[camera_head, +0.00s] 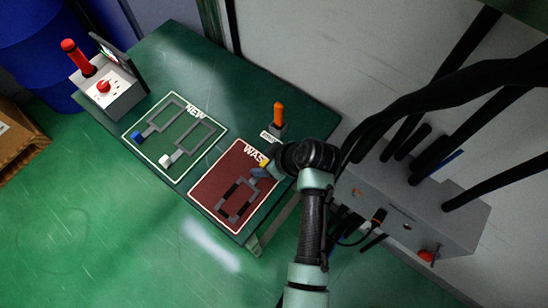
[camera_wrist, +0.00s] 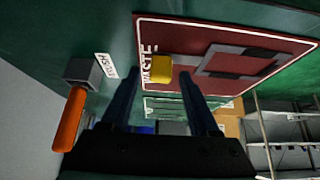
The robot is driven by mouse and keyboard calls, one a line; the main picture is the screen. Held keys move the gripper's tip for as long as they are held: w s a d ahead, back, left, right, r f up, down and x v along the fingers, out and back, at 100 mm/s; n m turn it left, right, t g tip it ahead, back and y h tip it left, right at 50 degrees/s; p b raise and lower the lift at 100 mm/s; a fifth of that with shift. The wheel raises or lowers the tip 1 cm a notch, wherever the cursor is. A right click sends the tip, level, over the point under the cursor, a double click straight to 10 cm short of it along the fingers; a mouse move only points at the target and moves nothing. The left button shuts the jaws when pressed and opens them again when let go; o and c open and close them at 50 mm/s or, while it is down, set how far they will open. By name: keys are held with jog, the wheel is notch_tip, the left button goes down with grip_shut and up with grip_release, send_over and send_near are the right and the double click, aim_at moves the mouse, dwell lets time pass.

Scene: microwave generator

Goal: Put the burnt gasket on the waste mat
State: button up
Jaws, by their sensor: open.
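The burnt gasket (camera_head: 233,207) is a grey loop with dark patches and a yellow block-shaped grip (camera_head: 263,163). It appears to lie flat on the dark red waste mat (camera_head: 206,193). In the wrist view the gasket (camera_wrist: 228,62) is on the red mat (camera_wrist: 200,33), with its yellow grip (camera_wrist: 158,69) lined up between my fingertips. My gripper (camera_head: 265,171) is at the mat's upper right corner, next to the yellow grip. In the wrist view my gripper (camera_wrist: 159,78) is open, its fingers apart on either side of the grip. I cannot tell whether either finger touches it.
A green mat marked NEW (camera_head: 160,112) holds two grey gaskets with blue and white grips. An orange-handled lever (camera_head: 278,115) stands close to my gripper. A control box (camera_head: 108,95) is at the table's left end. A grey generator unit with black hoses (camera_head: 420,205) is at right.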

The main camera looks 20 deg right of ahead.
jog(key=v, duration=1.1)
jog(key=w+a+r+m+t+h, duration=0.1)
jog(key=w+r+t, duration=0.3)
jog(key=r, duration=0.5)
jog(key=w+r+m+t+h, duration=0.15)
jog(key=w+r, duration=0.35)
jog(key=r, duration=0.5)
jog(key=w+a+r+m+t+h, duration=0.15)
jog(key=w+r+t, duration=0.3)
jog(key=r, duration=0.45)
jog(key=s+a+r+t, duration=0.25)
jog(key=r+t, duration=0.25)
jog(key=r, duration=1.1)
jog(key=s+a+r+m+t, duration=0.1)
jog(key=s+a+r+t, duration=0.2)
jog(key=s+r, duration=0.2)
jog(key=s+a+r+m+t, duration=0.2)
jog(key=s+r+t, duration=0.2)
jog(key=r, duration=0.8)
jog(key=shift+s+a, duration=0.35)
jog(key=shift+s, duration=0.8)
